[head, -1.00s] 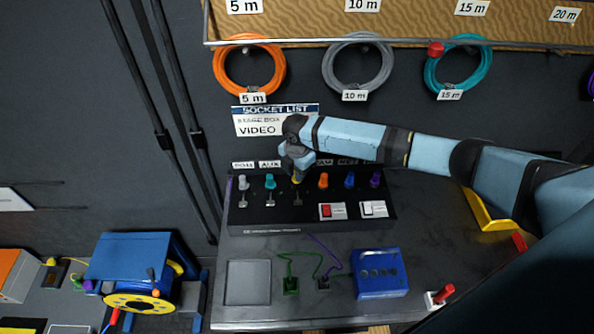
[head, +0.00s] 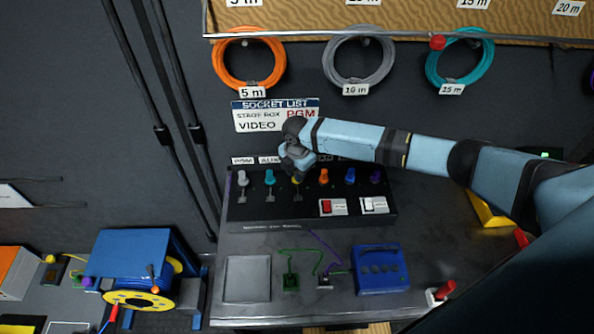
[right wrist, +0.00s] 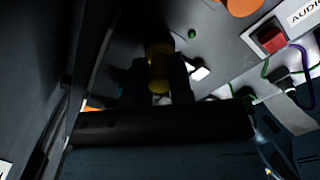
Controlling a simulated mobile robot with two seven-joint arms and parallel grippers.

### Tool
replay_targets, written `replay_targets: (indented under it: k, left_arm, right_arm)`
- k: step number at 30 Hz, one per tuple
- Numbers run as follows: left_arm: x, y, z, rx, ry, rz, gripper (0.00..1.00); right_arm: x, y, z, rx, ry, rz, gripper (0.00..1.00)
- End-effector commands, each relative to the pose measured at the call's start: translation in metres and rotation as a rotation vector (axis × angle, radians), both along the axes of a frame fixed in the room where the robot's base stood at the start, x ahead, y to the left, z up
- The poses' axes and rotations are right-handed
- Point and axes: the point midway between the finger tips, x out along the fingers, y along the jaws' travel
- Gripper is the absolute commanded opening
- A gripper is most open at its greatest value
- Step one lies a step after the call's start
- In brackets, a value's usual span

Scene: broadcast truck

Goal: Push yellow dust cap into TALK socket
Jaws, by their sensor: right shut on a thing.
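The yellow dust cap (right wrist: 158,70) is between the fingers of my right gripper (right wrist: 160,85) in the right wrist view. In the head view my right gripper (head: 296,172) is over the black socket panel (head: 310,212), at the third place from the left. A bit of the yellow cap (head: 296,180) shows just below it there. The gripper is shut on the cap. The gripper and arm hide the label above that place, so I cannot read TALK. Whether the cap is seated in the socket I cannot tell. My left gripper is not in view.
White, teal, orange, blue and purple caps stand along the panel, with the orange cap (head: 323,176) right beside my gripper. A red switch (head: 327,207) is on the panel. A blue box (head: 380,269) and a grey tray (head: 247,278) are on the bench in front.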

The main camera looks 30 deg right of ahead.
Motion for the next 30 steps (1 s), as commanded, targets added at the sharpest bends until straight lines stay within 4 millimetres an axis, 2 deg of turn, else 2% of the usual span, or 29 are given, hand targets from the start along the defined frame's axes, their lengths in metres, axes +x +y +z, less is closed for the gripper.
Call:
replay_targets:
  k: [1, 4, 5, 14, 17, 20, 30]
  left_arm:
    - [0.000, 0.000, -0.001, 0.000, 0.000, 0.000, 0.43]
    - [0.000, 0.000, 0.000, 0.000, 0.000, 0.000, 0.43]
    - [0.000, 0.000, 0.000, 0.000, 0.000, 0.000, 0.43]
    - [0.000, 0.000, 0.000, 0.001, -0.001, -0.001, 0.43]
    - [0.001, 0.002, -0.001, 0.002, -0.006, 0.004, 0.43]
    - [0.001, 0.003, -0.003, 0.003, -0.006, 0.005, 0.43]
    - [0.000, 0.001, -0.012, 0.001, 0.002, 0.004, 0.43]
  right_arm:
    - [0.000, 0.000, -0.001, 0.000, 0.000, 0.000, 0.23]
    - [0.000, 0.000, 0.000, 0.000, 0.000, 0.000, 0.46]
    - [0.000, 0.000, 0.000, 0.000, 0.000, 0.000, 0.50]
    - [0.000, 0.000, 0.000, 0.000, 0.000, -0.001, 0.50]
    - [0.001, -0.001, 0.007, 0.001, -0.002, -0.001, 0.50]
    - [0.001, -0.001, 0.023, 0.001, -0.004, -0.001, 0.50]
    - [0.001, 0.000, 0.100, 0.001, -0.004, 0.001, 0.50]
